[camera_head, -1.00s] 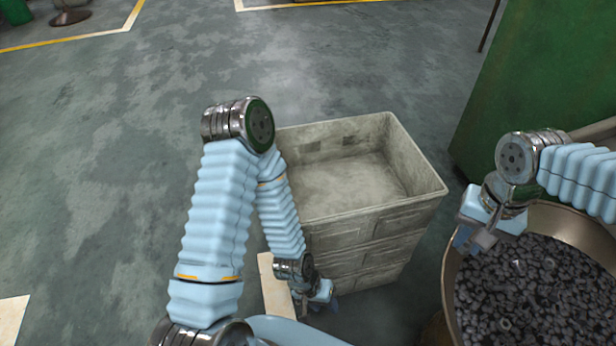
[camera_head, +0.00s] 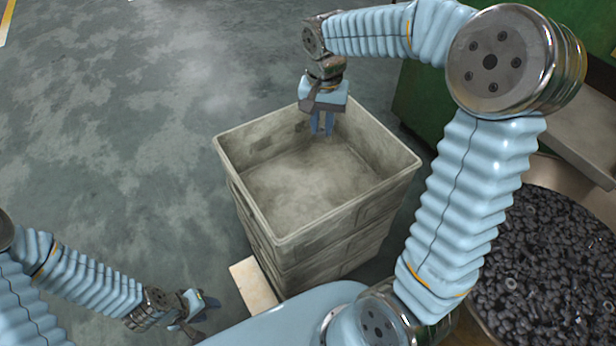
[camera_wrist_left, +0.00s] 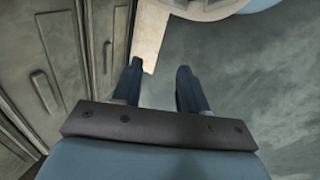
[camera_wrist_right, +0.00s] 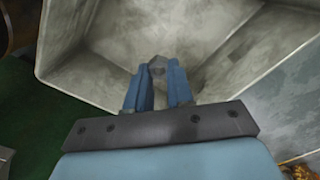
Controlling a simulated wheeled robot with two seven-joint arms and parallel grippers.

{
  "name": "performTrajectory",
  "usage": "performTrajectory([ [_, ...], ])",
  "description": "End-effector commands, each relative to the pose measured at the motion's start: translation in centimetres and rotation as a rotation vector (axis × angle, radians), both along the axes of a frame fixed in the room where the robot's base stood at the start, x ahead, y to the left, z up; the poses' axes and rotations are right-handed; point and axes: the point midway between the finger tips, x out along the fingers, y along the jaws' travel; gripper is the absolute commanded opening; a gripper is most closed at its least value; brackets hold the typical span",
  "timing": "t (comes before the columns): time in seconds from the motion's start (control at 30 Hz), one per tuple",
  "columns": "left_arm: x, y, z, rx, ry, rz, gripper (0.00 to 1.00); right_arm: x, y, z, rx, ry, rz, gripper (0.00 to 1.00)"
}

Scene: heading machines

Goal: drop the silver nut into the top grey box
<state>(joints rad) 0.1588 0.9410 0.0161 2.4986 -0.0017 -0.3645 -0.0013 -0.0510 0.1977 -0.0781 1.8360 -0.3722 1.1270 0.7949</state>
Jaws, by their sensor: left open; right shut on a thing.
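The top grey box (camera_head: 270,231) is an open, empty-looking bin at the top of a stack in the head view. My right gripper (camera_head: 321,131) hangs over the back part of its opening, pointing down. In the right wrist view, its fingers (camera_wrist_right: 158,80) are shut on a small silver nut (camera_wrist_right: 157,64) at their tips, with the box's inside (camera_wrist_right: 100,45) beyond. In the head view the nut is too small to make out. My left gripper (camera_head: 205,308) is open and empty, low to the left of the stack; its spread fingers (camera_wrist_left: 160,82) show in the left wrist view.
A round metal tub (camera_head: 480,328) full of dark nuts (camera_head: 550,260) stands at the right. A green machine (camera_head: 405,100) is behind it. A pale board (camera_head: 252,285) lies at the foot of the stack. The floor at the left is clear.

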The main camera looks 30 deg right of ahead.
Motion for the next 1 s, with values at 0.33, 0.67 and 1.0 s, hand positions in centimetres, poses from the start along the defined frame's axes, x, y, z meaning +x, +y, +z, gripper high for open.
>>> performTrajectory([
  [0.33,0.5,1.2,-3.9,0.016,-0.008,0.020,0.43,0.0,0.1,-4.7,0.000,0.001,0.002,0.00],
  [0.67,0.5,1.4,-4.1,0.021,-0.010,0.024,0.43,0.0,0.1,-5.0,0.000,0.000,0.003,0.00],
  [1.0,0.5,1.4,-4.1,0.021,-0.010,0.024,0.43,0.0,0.1,-5.0,0.001,0.001,0.002,0.51],
])
